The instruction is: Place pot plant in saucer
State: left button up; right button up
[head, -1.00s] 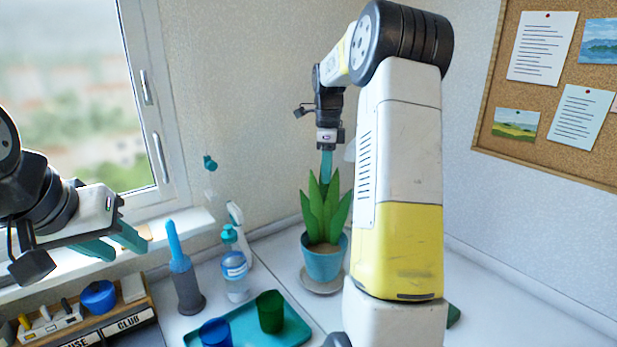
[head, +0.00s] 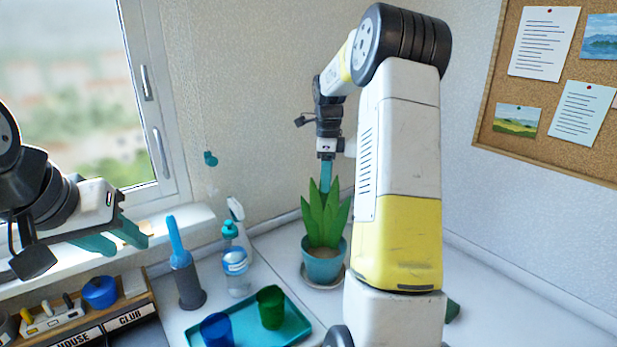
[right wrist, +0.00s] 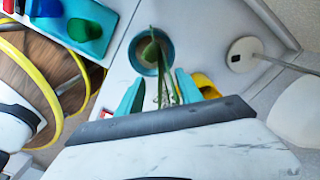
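The pot plant, a blue pot (head: 322,268) with upright green leaves (head: 326,218), stands upright over a grey saucer (head: 308,283) at the back of the worktop. The saucer's rim shows around the pot's base; I cannot tell whether the pot rests fully in it. My right gripper (head: 326,190) is directly above the plant, pointing down, its tips among the leaf tops. In the right wrist view its teal fingers (right wrist: 160,82) are apart with a thin leaf between them and the pot rim (right wrist: 132,52) beyond. My left gripper (head: 128,248) is open and empty at the left, near the windowsill.
A teal tray (head: 270,336) with a blue cup (head: 216,331) and a green cup (head: 270,308) stands in front of the plant. My right arm hides worktop right of the pot.

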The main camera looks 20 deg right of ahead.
jog(key=shift+r, duration=0.1)
notch_tip(320, 180, up, 12)
jog(key=shift+f, duration=0.1)
jog(key=s+a+r+n+t, duration=0.2)
jog(key=s+a+r+n, duration=0.25)
jog(key=s+n, duration=0.2)
jog(key=s+a+f+n+t, duration=0.1)
jog(key=s+a+f+n, duration=0.1)
jog(key=s+n, duration=0.3)
jog(key=s+a+f+n+t+y, duration=0.1)
jog(key=s+a+f+n, duration=0.1)
jog(key=s+a+n, duration=0.3)
jog(key=s+a+f+n+t+y, duration=0.1)
jog(key=s+a+f+n+t, duration=0.1)
jog(key=s+a+n, duration=0.2)
jog(key=s+n, duration=0.3)
jog(key=s, duration=0.5)
jog(key=shift+f, duration=0.4)
jog(key=shift+d, duration=0.1)
